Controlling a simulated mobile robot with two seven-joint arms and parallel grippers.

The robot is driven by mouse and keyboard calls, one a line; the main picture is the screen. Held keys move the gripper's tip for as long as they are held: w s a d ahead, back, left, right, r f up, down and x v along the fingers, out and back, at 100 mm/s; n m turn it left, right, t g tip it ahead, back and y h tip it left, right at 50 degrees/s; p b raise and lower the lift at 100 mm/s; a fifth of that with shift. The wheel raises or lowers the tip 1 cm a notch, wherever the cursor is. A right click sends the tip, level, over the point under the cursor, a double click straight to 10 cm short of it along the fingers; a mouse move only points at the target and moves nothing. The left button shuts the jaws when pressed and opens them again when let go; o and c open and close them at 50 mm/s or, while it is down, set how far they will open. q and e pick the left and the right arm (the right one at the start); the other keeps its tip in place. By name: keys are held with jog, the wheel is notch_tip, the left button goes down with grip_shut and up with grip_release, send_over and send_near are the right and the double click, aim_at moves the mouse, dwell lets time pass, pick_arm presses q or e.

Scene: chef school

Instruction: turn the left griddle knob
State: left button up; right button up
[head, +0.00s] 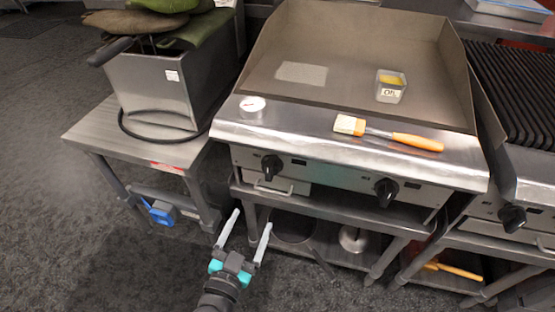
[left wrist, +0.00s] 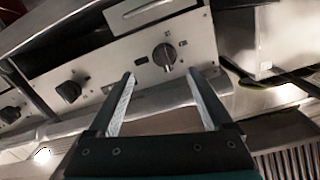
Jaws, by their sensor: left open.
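The griddle (head: 355,60) has two black knobs on its front panel. The left griddle knob (head: 270,167) is at the panel's left end; the right griddle knob (head: 386,191) is farther right. My left gripper (head: 251,218) is open and empty, below and in front of the left knob, apart from it. In the left wrist view, what looks like the left knob (left wrist: 165,55) shows just beyond and between the fingertips (left wrist: 160,73), with a second knob (left wrist: 70,90) to the left. My right gripper is not in view.
A brush (head: 390,133), a thermometer (head: 252,106) and an oil cup (head: 390,86) are on the griddle. A small handle (head: 272,187) sits below the left knob. A side table (head: 95,132) bears a metal box at left; a grill (head: 515,85) stands at right.

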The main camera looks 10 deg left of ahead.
aim_at(268, 175)
pick_arm(q)
jog(key=shift+t, duration=0.3)
jog(key=w+b, duration=0.1)
jog(key=w, duration=0.3)
jog(key=w+r+b, duration=0.1)
jog(key=w, duration=0.4)
jog(key=w+b, duration=0.1)
jog(key=w, duration=0.3)
jog(key=shift+w+d+r+b, duration=0.25)
jog(key=shift+w+r+b, duration=0.05)
jog(key=shift+w+b, duration=0.4)
jog(key=shift+w, duration=0.75)
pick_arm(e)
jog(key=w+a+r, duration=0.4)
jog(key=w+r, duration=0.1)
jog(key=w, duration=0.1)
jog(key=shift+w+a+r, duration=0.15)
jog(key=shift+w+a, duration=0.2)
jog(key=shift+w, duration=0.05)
pick_arm(q)
jog(key=c, duration=1.1)
